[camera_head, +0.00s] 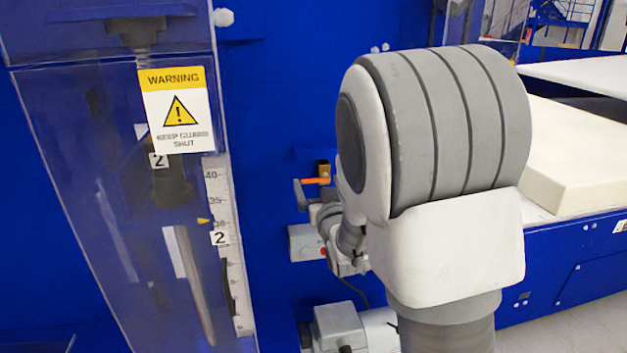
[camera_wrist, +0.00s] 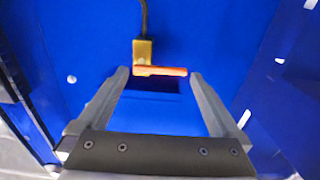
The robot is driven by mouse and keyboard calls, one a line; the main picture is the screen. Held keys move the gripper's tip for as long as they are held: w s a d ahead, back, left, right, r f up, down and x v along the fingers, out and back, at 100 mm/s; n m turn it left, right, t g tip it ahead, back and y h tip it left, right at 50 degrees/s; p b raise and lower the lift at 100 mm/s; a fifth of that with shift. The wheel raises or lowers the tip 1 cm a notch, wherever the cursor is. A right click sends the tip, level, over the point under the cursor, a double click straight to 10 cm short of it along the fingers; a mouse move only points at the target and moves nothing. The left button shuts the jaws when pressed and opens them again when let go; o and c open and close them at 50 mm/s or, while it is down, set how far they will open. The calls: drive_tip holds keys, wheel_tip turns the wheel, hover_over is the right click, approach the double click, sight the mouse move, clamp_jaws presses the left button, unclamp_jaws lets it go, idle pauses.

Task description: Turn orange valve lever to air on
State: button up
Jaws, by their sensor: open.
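The orange valve lever (camera_wrist: 162,71) lies about horizontal in the wrist view, pointing right from a brass-coloured valve body (camera_wrist: 142,50) on the blue panel. In the head view the lever (camera_head: 316,181) shows just left of my arm, below the small valve body (camera_head: 322,168). My gripper (camera_wrist: 159,74) is open, with one finger near the lever's valve end and the other just past its free end. I cannot tell whether either finger touches it. In the head view my arm hides much of the panel, and the gripper shows only in part.
A clear guard (camera_head: 110,200) with a warning label (camera_head: 176,110) stands at left. A grey box with a red button (camera_head: 306,243) is below the lever. A cream foam block (camera_head: 575,160) lies on the bench at right. A dark hose (camera_wrist: 144,18) rises from the valve.

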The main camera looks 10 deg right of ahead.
drive_tip(key=shift+w, duration=0.35)
drive_tip(key=shift+c, duration=0.2)
drive_tip(key=c, duration=1)
drive_tip(key=shift+f, duration=0.1)
drive_tip(key=shift+c, duration=0.2)
drive_tip(key=shift+n+b, duration=0.3)
drive_tip(key=shift+b, duration=0.15)
drive_tip(key=f+n+b, duration=0.1)
drive_tip(key=n+b, duration=0.4)
drive_tip(key=b, duration=0.2)
drive_tip(key=d+f+n+b, duration=0.1)
drive_tip(key=n+b, duration=0.5)
drive_tip(key=b, duration=0.1)
drive_tip(key=d+f+n+b, duration=0.1)
drive_tip(key=n+b, duration=0.5)
drive_tip(key=b, duration=0.1)
drive_tip(key=shift+d+b, duration=0.1)
drive_tip(key=shift+b, duration=0.25)
drive_tip(key=shift+n, duration=0.3)
